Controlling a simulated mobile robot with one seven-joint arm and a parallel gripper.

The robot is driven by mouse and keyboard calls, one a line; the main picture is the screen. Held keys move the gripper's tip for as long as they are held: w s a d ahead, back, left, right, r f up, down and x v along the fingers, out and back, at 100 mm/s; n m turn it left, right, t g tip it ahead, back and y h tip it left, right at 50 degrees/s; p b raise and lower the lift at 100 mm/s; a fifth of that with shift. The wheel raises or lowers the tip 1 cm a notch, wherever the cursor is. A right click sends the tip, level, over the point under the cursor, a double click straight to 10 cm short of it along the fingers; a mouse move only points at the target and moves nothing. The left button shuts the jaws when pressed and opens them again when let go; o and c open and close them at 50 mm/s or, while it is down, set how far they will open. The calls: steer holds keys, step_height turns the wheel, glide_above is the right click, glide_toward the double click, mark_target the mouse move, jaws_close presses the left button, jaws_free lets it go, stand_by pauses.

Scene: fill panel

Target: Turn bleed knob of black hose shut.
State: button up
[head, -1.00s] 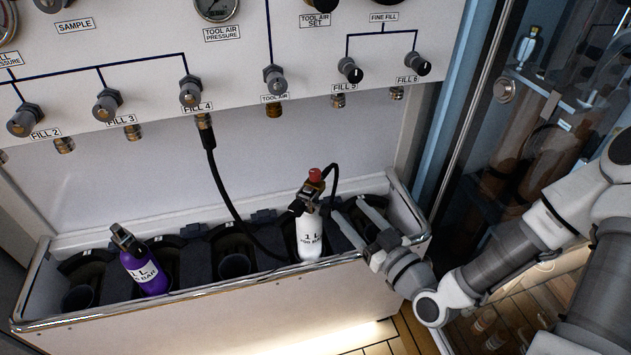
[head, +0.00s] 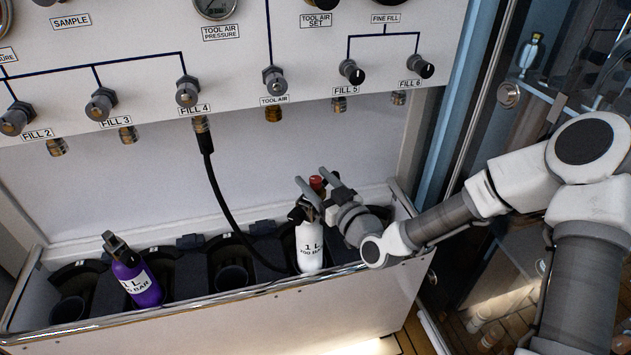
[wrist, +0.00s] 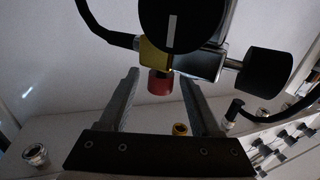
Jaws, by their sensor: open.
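The black hose (head: 218,190) hangs from the FILL 4 outlet and runs down to the white 1 L bottle (head: 309,249) in the trough. A small red knob (head: 317,183), apparently the bleed knob, is at the hose fitting above the bottle. My gripper (head: 312,177) is open, with one finger on each side of the red knob. In the wrist view, the red knob (wrist: 160,83) shows between the open fingers, apart from both, below a yellow fitting (wrist: 155,56). The hose (wrist: 98,24) enters that fitting from the left. My gripper partly hides the bottle top in the head view.
A black round knob (wrist: 182,22) with a white mark and a black side knob (wrist: 265,73) sit close to my fingers. A purple bottle (head: 136,277) stands tilted in the trough (head: 190,308). The panel (head: 235,115) with its valves rises behind.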

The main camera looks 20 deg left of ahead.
jaws_close()
